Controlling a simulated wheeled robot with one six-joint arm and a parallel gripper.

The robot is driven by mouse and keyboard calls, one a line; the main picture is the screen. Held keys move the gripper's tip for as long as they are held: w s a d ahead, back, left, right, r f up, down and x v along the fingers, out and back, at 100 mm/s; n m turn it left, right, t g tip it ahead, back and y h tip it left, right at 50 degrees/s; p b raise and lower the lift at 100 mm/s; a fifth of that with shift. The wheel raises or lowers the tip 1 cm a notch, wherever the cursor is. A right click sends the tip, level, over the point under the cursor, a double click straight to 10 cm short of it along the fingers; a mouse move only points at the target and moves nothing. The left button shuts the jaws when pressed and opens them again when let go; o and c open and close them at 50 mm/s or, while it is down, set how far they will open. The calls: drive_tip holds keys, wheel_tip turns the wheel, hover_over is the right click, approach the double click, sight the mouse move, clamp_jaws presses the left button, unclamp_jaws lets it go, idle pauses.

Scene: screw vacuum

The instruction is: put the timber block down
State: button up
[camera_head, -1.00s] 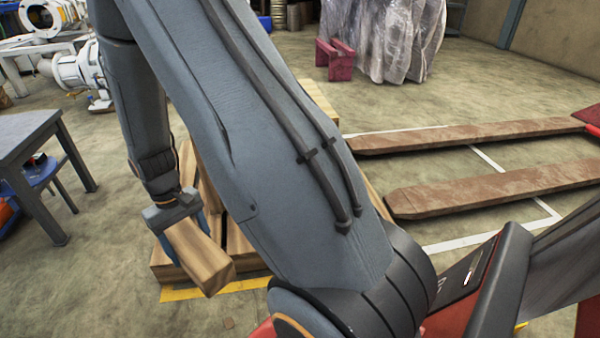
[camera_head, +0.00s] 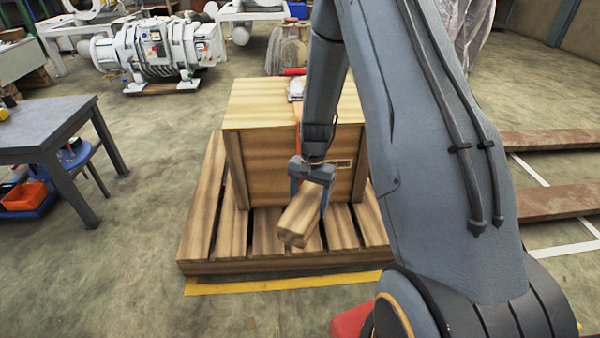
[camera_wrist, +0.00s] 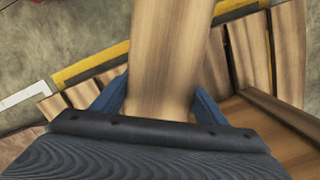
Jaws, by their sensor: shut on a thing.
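The timber block (camera_head: 302,216) is a short length of light wood. My gripper (camera_head: 312,190) is shut on it, with blue fingers on either side. In the head view the block tilts down toward the camera, in front of a wooden crate and over the front slats of a pallet. I cannot tell how far it is above the slats. In the wrist view the block (camera_wrist: 170,55) runs up from between the two blue fingers (camera_wrist: 155,100), and its far end is out of the picture.
The wooden crate (camera_head: 258,170) stands on the slatted pallet (camera_head: 205,215), with yellow floor tape (camera_head: 250,286) along its front. A grey table (camera_head: 45,130) and an orange bin (camera_head: 25,196) are at left. White machinery (camera_head: 160,45) stands behind. Floor is clear between table and pallet.

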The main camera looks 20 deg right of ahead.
drive_tip(key=w+d+f+m+t+p, duration=0.1)
drive_tip(key=w+d+f+m, duration=0.1)
drive_tip(key=d+m, duration=0.4)
drive_tip(key=w+d+f+m+p, duration=0.1)
drive_tip(key=w+d+f+m, duration=0.15)
drive_tip(key=d+m, duration=0.4)
drive_tip(key=b, duration=0.3)
approach(334, 224)
drive_tip(key=shift+n+t+y, duration=0.25)
drive_tip(key=shift+t+y, duration=0.05)
drive_tip(key=shift+y, duration=0.1)
wheel_tip(334, 224, down, 5)
drive_tip(key=shift+s+a+f, duration=0.1)
drive_tip(key=shift+f, duration=0.1)
drive_tip(key=o, duration=1.8)
drive_tip(key=shift+o, duration=0.2)
wheel_tip(334, 224, up, 12)
drive_tip(key=d+p, duration=0.1)
drive_tip(key=p, duration=0.3)
drive_tip(key=shift+s+d, duration=0.3)
drive_tip(key=shift+d, duration=0.05)
